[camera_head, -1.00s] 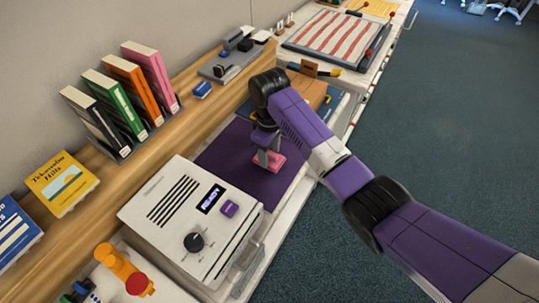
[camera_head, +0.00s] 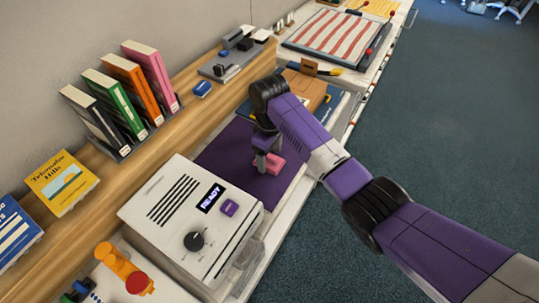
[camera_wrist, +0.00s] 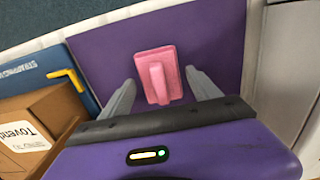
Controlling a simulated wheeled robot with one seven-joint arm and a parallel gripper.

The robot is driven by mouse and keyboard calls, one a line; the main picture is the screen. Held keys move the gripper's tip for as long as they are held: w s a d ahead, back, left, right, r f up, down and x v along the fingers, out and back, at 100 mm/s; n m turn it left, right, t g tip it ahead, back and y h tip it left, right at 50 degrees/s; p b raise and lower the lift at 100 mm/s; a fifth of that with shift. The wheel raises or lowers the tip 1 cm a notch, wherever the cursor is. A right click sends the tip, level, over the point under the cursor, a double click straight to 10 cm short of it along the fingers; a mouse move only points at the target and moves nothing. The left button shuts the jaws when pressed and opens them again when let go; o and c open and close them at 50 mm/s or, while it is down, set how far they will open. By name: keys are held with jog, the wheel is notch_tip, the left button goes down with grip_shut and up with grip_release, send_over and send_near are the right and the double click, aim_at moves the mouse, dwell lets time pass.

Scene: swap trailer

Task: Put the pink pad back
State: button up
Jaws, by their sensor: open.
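The pink pad (camera_wrist: 158,75), a flat pink block with a raised handle, lies on the purple mat (camera_wrist: 215,40). In the head view the pad (camera_head: 272,164) shows partly behind my gripper, on the purple mat (camera_head: 225,155). My gripper (camera_wrist: 162,90) is open above the pad, and its two grey fingers point toward it from either side in the wrist view. In the head view my gripper (camera_head: 266,160) points down over the pad. I cannot tell how far the fingertips are above the mat.
A white machine (camera_head: 190,225) reading READY stands in front of the mat. A cardboard box (camera_head: 304,90) on a blue item (camera_wrist: 85,70) lies beyond the mat. Books (camera_head: 125,95) stand on the wooden ledge at left. A striped board (camera_head: 337,38) lies at the back.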

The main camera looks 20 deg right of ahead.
aim_at(270, 155)
notch_tip(270, 155, up, 12)
jog(key=shift+r+p, duration=0.15)
jog(key=shift+p, duration=0.2)
dwell(0.5)
